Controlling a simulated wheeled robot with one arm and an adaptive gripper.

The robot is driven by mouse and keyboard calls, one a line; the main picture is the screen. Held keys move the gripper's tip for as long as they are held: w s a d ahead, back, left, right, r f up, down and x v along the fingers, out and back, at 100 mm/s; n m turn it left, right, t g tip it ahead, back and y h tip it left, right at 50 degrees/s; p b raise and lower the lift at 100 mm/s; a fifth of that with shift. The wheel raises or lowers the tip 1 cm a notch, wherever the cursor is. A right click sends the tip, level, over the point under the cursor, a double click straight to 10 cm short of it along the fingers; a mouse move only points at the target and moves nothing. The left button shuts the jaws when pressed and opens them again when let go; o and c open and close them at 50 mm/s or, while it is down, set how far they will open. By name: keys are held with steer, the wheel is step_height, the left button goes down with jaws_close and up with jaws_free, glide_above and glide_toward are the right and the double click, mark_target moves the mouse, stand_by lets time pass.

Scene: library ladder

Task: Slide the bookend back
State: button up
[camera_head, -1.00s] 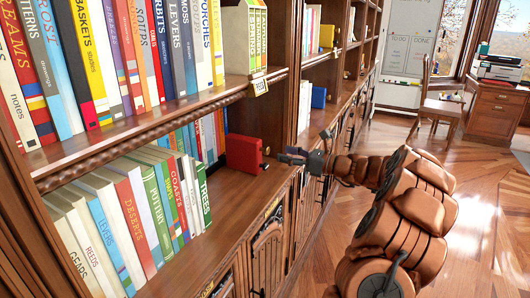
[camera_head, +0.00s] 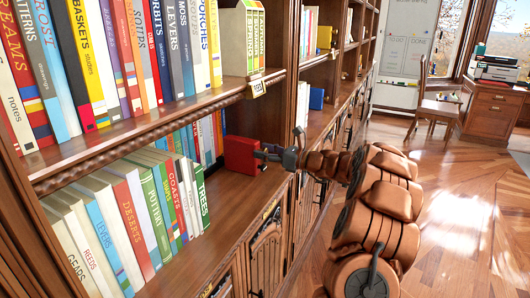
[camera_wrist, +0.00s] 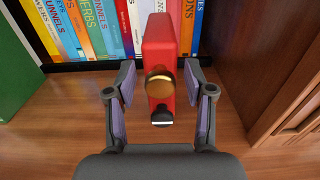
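The red bookend (camera_head: 241,155) stands on the lower shelf, to the right of the front row of books and apart from the green TREES book (camera_head: 200,197). In the wrist view the bookend (camera_wrist: 160,55) is upright, with a round brass knob (camera_wrist: 160,80) and a small black piece below it facing me. My gripper (camera_head: 268,153) is at the near side of the bookend. In the wrist view my gripper (camera_wrist: 161,88) is open, with one purple-padded finger on each side of the bookend and a visible gap to both.
A back row of books (camera_wrist: 85,28) stands behind the bookend. A green book (camera_wrist: 14,62) is at the left of the wrist view. A wooden upright (camera_wrist: 285,95) is close on the right. Bare shelf lies between the bookend and the TREES book.

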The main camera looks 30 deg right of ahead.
jaws_close()
stand_by(0.4)
steer(key=shift+w+d+r+p, duration=0.4)
steer(key=shift+d+p, duration=0.1)
steer(key=shift+p, duration=0.35)
steer(key=d+p, duration=0.1)
steer(key=w+d+p, duration=0.1)
steer(key=p, duration=0.1)
steer(key=shift+w+d+f, duration=0.25)
steer(key=shift+d+f, duration=0.05)
steer(key=shift+d, duration=0.1)
